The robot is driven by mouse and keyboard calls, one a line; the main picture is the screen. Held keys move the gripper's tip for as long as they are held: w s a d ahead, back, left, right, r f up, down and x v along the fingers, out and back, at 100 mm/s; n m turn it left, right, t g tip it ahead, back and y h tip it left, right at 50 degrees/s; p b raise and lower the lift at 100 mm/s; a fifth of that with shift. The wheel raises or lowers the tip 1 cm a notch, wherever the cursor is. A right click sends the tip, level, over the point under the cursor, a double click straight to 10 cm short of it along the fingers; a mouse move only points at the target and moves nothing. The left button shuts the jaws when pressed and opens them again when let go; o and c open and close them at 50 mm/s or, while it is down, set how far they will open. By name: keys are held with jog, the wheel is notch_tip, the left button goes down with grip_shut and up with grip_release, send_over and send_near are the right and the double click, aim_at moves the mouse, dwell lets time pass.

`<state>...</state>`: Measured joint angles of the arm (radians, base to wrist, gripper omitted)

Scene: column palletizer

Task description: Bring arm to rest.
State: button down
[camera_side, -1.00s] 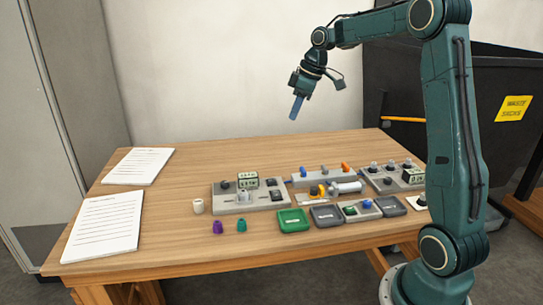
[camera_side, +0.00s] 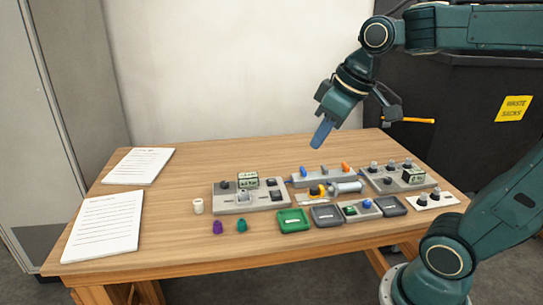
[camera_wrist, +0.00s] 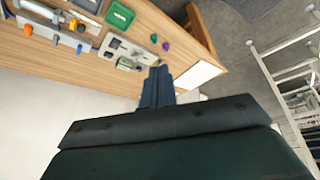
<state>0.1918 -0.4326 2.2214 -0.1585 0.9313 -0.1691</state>
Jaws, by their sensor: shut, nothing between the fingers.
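My gripper (camera_side: 321,134) is shut and empty. In the side view its blue fingers point down and slightly left, above the back of the wooden table (camera_side: 180,225), apart from everything on it. In the wrist view the shut fingers of my gripper (camera_wrist: 157,88) show at the middle, with the table's equipment beyond them.
A black waste bin (camera_side: 440,100) stands behind right.

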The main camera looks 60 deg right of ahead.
jog(key=s+a+f+m, duration=0.1)
jog(key=s+f, duration=0.3)
jog(key=s, duration=0.4)
jog(key=shift+s+a+t, duration=0.35)
jog(key=shift+a+t, duration=0.05)
jog(key=shift+a, duration=0.2)
